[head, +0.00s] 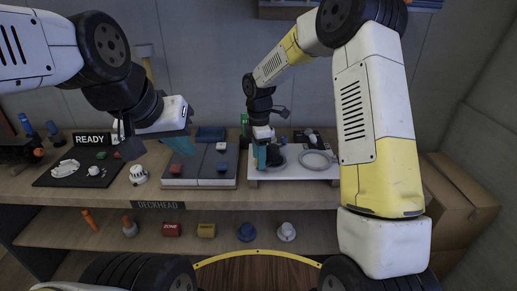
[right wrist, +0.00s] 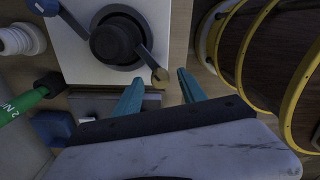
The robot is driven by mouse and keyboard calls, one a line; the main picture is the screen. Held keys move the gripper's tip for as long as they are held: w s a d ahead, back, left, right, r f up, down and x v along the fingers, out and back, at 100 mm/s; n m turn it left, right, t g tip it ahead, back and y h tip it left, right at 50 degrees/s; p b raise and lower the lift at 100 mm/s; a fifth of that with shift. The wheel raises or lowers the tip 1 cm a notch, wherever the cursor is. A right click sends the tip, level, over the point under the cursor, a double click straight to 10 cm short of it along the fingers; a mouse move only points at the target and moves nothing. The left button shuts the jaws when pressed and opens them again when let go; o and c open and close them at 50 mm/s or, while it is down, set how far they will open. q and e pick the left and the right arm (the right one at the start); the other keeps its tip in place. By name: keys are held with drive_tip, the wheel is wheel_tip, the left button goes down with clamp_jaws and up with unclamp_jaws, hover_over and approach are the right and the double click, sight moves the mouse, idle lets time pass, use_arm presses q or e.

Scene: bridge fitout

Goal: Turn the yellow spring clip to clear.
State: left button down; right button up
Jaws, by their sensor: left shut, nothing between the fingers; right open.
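In the right wrist view a dark round fitting (right wrist: 113,42) sits on a white board (right wrist: 75,65). A grey lever reaches from it, and its small yellowish-tan tip (right wrist: 160,75) may be the yellow spring clip; I cannot read any clear mark. My right gripper (right wrist: 155,82) is open, its teal fingers either side of that tip in the picture; contact is not visible. In the head view my right gripper (head: 266,158) is at the left of the white board (head: 295,174) and hides part of the fitting. My left gripper (head: 182,148) is shut and empty above the grey panels.
A grey ring (head: 317,160) lies on the board's right side. Grey panels (head: 205,181) with red and blue blocks stand left of it. A dark mat (head: 55,181) holds small parts. The lower shelf (head: 190,243) holds several items. Cardboard boxes (head: 455,200) stand at right.

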drive_tip(key=shift+f, duration=0.2)
clamp_jaws()
idle(0.3)
drive_tip(key=m, duration=0.4)
drive_tip(key=shift+r, duration=0.1)
drive_tip(key=shift+m, duration=2.1)
